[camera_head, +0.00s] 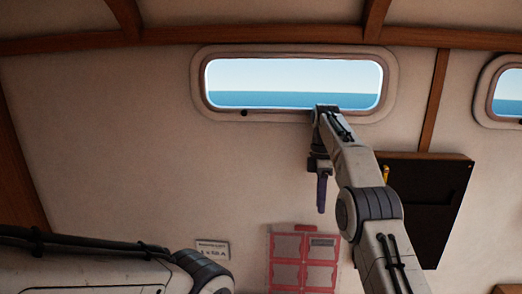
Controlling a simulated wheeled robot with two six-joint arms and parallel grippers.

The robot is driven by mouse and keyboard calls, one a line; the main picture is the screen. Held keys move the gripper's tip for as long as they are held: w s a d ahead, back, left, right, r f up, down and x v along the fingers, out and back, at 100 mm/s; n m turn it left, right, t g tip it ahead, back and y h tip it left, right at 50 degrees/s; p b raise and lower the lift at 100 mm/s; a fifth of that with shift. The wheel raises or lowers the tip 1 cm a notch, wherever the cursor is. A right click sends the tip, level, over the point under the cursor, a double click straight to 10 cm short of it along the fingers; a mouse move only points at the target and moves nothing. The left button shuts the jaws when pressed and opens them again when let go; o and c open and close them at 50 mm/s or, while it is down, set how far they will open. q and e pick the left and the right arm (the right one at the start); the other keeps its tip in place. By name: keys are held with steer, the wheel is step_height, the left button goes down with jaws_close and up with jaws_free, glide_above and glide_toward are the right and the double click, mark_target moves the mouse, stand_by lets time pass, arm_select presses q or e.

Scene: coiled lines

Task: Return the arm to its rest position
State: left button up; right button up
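My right arm rises from the lower right and bends over at its top, in front of the wall under the window. My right gripper (321,190) hangs down from the arm's end, seen edge-on. A slim dark purple shape shows at its tip; I cannot tell whether this is a finger or something held, nor whether the gripper is open or shut. My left arm lies across the lower left corner, and its gripper is out of the picture.
A window (290,83) with sea outside is in the cabin wall (120,150). A dark panel (430,205) with a wooden top edge stands behind my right arm, a small yellow thing (386,174) beside it. Below are a red-and-pink panel (303,262) and a small label (212,249).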

steer(key=s+a+f+m+t+b, duration=0.1)
steer(key=s+a+f+m+b, duration=0.1)
steer(key=s+a+f+b, duration=0.4)
steer(key=s+a+f+m+b, duration=0.25)
steer(key=s+a+b, duration=0.25)
steer(key=s+a, duration=0.35)
steer(key=s+d+f+m+b, duration=0.1)
steer(key=s+f+b, duration=0.3)
steer(key=s+f, duration=0.5)
steer(key=s+d+f+m+t+b, duration=0.1)
steer(key=s+f+m+b, duration=0.3)
steer(key=s+f, duration=0.6)
steer(key=s, duration=0.5)
steer(key=shift+s+d+f+y+b, duration=0.2)
steer(key=shift+s+d+y+b, duration=0.1)
steer(key=shift+s+d+y, duration=0.1)
steer(key=shift+d, duration=0.1)
